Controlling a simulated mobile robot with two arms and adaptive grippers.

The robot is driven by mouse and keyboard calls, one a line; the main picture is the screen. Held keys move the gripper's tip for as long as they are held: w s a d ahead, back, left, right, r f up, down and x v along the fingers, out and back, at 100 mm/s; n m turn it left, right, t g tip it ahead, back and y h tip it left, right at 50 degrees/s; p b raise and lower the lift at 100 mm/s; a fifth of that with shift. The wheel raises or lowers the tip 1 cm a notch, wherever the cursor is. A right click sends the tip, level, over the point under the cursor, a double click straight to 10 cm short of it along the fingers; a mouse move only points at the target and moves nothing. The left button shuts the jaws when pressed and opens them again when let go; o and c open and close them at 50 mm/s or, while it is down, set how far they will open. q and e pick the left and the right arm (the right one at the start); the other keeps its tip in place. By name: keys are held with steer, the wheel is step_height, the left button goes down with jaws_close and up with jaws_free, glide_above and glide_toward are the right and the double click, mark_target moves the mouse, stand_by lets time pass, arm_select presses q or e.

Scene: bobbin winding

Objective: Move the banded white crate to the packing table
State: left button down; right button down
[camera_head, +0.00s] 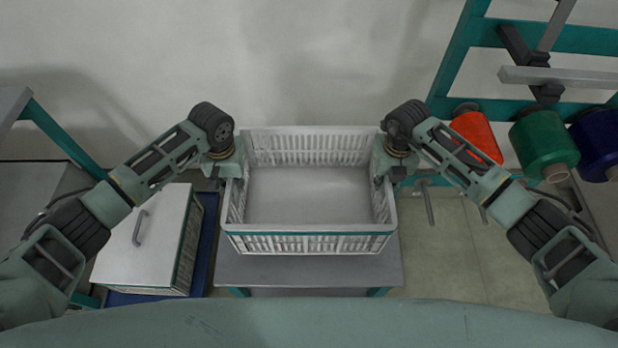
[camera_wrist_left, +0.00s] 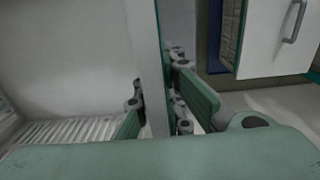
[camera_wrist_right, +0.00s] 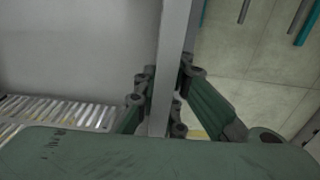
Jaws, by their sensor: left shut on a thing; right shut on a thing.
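The white crate (camera_head: 308,240) with slatted walls and a teal band along its near side is in the middle of the head view. It looks empty. My left gripper (camera_head: 232,172) is shut on the crate's left wall, and my right gripper (camera_head: 386,172) is shut on its right wall. The left wrist view shows the crate's wall (camera_wrist_left: 150,60) between the fingers, and the right wrist view shows the other wall (camera_wrist_right: 174,60) between the fingers. A grey table (camera_head: 300,270) with teal legs is below the crate. I cannot tell whether the crate touches it.
A white lidded box (camera_head: 140,250) with a handle stands at the lower left on a blue base. A teal rack (camera_head: 455,60) with red (camera_head: 476,134), green (camera_head: 544,145) and blue (camera_head: 598,145) spools stands at the right. Open floor (camera_head: 450,260) lies right of the grey table.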

arm_select(q)
steer(key=shift+r, duration=0.2)
arm_select(e)
steer(key=shift+r, duration=0.2)
